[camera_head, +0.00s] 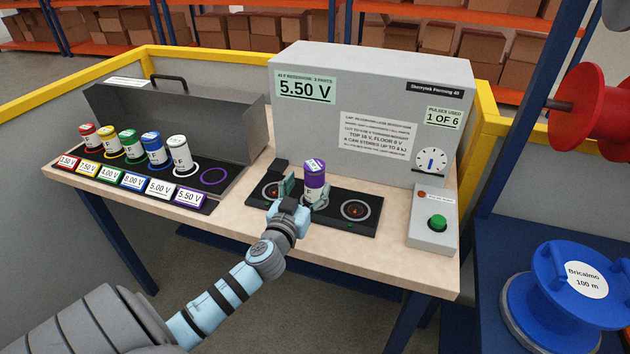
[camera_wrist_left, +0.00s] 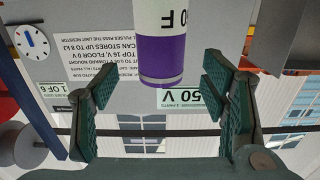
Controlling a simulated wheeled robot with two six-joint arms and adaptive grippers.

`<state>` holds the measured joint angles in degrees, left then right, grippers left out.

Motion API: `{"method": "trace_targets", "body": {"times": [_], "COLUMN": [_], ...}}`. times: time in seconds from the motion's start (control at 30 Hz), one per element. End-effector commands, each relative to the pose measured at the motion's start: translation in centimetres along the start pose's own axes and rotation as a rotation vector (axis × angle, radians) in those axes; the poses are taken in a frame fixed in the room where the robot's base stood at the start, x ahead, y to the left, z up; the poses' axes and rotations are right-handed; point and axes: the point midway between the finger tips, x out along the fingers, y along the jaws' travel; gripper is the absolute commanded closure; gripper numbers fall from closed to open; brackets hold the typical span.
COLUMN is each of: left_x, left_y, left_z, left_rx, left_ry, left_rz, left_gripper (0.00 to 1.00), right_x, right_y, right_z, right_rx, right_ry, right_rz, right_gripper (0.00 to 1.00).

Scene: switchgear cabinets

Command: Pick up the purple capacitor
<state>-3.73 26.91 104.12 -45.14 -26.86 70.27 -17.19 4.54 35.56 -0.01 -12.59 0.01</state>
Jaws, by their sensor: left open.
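In the left wrist view, upside down, the purple end of the capacitor (camera_wrist_left: 166,58) shows between the two open green-padded fingertips (camera_wrist_left: 160,82), with gaps on both sides. The capacitor's base is partly hidden by the gripper in the head view. My right gripper is not in view.
A rack with red, yellow, green, blue and white capacitors (camera_head: 130,147) stands at left, with an empty purple ring (camera_head: 214,176). The grey machine (camera_head: 385,110), reading 5.50 V, stands close behind. A green-button box (camera_head: 435,220) is at right.

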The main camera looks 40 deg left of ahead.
Motion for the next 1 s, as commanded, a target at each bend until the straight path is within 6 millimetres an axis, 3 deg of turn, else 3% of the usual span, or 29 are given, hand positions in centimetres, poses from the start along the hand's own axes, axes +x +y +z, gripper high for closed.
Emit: {"method": "trace_targets", "body": {"times": [0.3,0.57,1.0], "left_x": [5.2,5.9,5.9], "left_y": [0.0,0.0,0.0], "left_z": [0.3,0.5,0.5], "left_rx": [-0.002,-0.001,-0.001], "left_ry": [-0.001,-0.002,-0.002], "left_rz": [-0.001,0.001,0.0], "left_gripper": [0.33,0.33,1.0], "right_x": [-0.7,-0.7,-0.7], "right_y": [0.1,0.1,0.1], "right_z": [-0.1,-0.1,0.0], "right_rx": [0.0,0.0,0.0], "right_ry": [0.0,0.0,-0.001], "right_rz": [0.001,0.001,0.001], "right_gripper": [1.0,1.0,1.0]}}
